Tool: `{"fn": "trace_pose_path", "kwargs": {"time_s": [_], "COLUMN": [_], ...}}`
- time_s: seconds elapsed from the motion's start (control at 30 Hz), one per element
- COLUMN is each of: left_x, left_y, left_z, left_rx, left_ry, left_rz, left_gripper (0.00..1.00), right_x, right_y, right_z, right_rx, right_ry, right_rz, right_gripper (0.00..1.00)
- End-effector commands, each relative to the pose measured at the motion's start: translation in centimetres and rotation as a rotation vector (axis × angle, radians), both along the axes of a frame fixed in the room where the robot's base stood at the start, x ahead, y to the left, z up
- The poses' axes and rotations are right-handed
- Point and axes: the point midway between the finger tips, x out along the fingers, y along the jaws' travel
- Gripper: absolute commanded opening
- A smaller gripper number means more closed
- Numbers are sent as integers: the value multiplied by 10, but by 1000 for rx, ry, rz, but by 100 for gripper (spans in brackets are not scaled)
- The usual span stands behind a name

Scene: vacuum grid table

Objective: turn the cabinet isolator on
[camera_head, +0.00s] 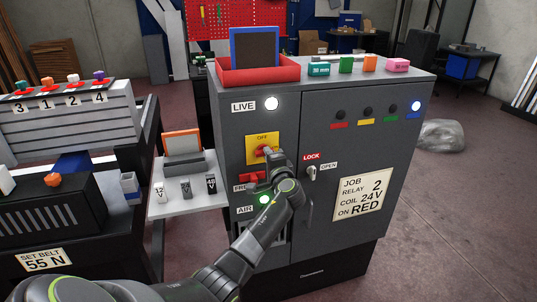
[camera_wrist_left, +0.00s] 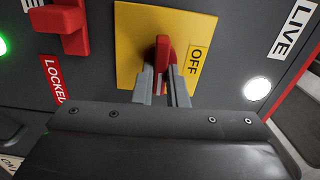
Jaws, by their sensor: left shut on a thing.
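The cabinet isolator is a yellow plate (camera_head: 250,157) with a red rotary handle (camera_head: 268,150) on the front of the grey cabinet (camera_head: 230,110). The word OFF shows at the plate's top. In the left wrist view the yellow plate (camera_wrist_left: 134,45) fills the upper middle, and the red handle (camera_wrist_left: 165,52) stands between the grey fingers. My left gripper (camera_head: 266,160) is in front of the plate; in the left wrist view the gripper (camera_wrist_left: 165,82) is shut on the red handle. The fingers hide part of the handle. My right gripper is in neither view.
The white LIVE lamp (camera_head: 271,104) is lit above the isolator. A red lever (camera_wrist_left: 72,30) is beside it, and a green lamp (camera_head: 264,199) glows below. The door handle (camera_head: 311,174) is to the right. A red tray (camera_head: 228,75) and several small coloured items stand on top.

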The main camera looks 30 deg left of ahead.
Motion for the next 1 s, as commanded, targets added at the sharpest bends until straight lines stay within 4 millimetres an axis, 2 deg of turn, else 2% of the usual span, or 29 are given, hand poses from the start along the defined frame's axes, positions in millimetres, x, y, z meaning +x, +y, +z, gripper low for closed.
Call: {"fn": "trace_pose_path", "kwargs": {"time_s": [0.63, 0.67, 0.8, 1.0], "left_x": [0, 0, 0, 0], "left_y": [0, 0, 0, 0], "left_z": [-2, -2, -1, -1], "left_rx": [33, 33, 32, 32], "left_ry": [42, 42, 41, 39], "left_rz": [0, 0, 0, 0], "left_gripper": [0, 15, 34, 35], "right_x": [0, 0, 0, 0], "right_y": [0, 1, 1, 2], "right_z": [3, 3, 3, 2], "right_rx": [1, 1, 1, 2], "right_ry": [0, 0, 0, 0], "right_rz": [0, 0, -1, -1], "right_gripper": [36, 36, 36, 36]}}
